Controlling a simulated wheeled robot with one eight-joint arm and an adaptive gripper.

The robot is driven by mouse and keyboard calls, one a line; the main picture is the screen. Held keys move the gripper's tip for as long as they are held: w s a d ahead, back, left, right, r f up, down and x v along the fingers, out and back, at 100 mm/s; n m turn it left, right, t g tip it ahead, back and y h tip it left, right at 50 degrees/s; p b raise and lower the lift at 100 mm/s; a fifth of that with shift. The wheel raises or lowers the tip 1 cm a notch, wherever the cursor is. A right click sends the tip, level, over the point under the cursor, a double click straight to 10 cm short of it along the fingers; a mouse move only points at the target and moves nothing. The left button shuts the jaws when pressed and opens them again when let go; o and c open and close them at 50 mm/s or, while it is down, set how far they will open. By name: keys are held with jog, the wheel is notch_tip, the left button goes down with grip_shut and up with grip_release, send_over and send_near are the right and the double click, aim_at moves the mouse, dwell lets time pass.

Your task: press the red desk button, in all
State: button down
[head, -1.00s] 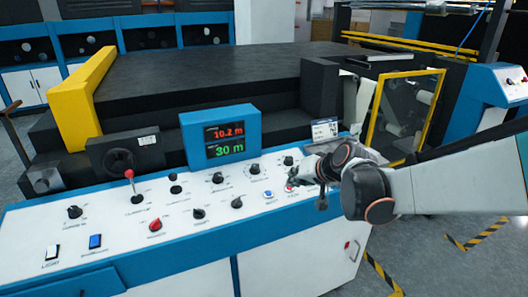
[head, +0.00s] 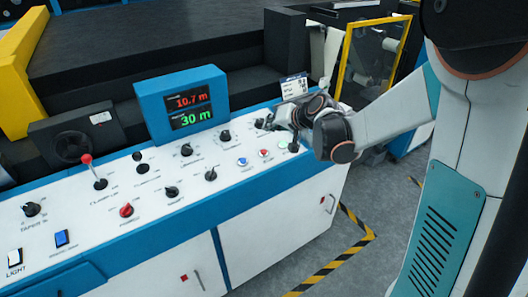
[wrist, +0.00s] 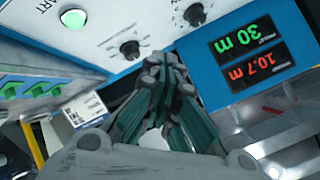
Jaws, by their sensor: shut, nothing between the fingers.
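The small red button (head: 265,153) sits on the sloped white desk panel, between a blue button (head: 243,162) and a green-lit button (head: 284,143). My gripper (head: 271,122) is shut and empty. In the head view it is above the back right part of the panel, behind the red button and apart from it. In the wrist view the closed fingers (wrist: 165,67) point at the panel near the knobs. The green-lit button (wrist: 73,19) shows there; the red button does not.
Several black knobs, a red knob (head: 126,211) and a red-tipped lever (head: 87,159) stand on the panel. A blue display box (head: 182,103) reads 10.7 m and 30 m. A small sign (head: 294,86) stands behind my gripper. Striped floor tape (head: 350,225) lies at right.

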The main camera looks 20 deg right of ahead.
aim_at(267, 153)
jog(key=shift+w+a+f+b, duration=0.1)
jog(key=shift+w+f+b, duration=0.15)
jog(key=shift+f+b, duration=1)
jog(key=shift+w+a+f+b, duration=0.15)
jog(key=shift+f+b, duration=0.65)
jog(key=shift+f, duration=0.8)
jog(key=shift+w+f+b, duration=0.3)
jog(key=shift+f+b, duration=0.75)
jog(key=shift+f, duration=0.5)
jog(key=shift+w+f+b, duration=0.1)
jog(key=shift+f+b, duration=0.15)
jog(key=shift+b, duration=0.1)
jog(key=shift+f+b, duration=0.3)
jog(key=shift+f, duration=0.05)
jog(key=shift+r, duration=0.15)
jog(key=shift+r+p, duration=0.55)
jog(key=shift+r, duration=0.1)
jog(key=r+p, duration=0.1)
jog(key=r, duration=0.1)
jog(key=s+r+p, duration=0.1)
jog(key=r+p, duration=0.1)
jog(key=r, duration=0.1)
jog(key=shift+d+p, duration=0.15)
jog(key=shift+p, duration=0.15)
